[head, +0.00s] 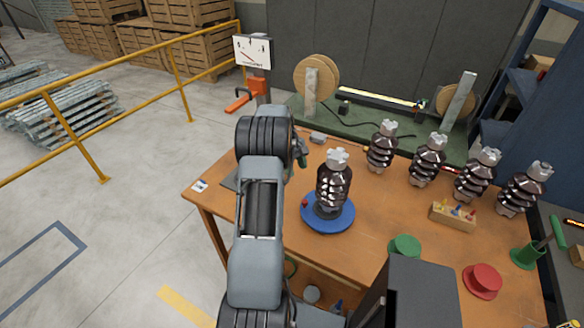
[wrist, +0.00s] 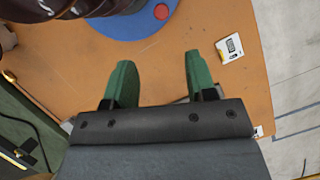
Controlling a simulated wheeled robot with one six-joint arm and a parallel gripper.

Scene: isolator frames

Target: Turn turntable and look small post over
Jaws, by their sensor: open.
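The blue turntable (head: 343,221) sits on the orange-brown table, with a small red knob (head: 305,204) near its left edge. A dark brown ribbed post (head: 334,187) with a grey metal cap stands upright on it. My gripper (head: 301,152) is behind and left of the post, partly hidden by my arm. In the wrist view its two green fingers (wrist: 159,80) are apart with only bare table between them. The turntable (wrist: 118,27), its red knob (wrist: 161,12) and part of the post (wrist: 60,8) show beyond the fingertips, not touching them.
Several similar posts (head: 428,160) stand in a row at the back right. A block with coloured pegs (head: 453,216), a green disc (head: 404,246) and a red disc (head: 483,280) are on the right. A white card (head: 200,186) lies at the left corner.

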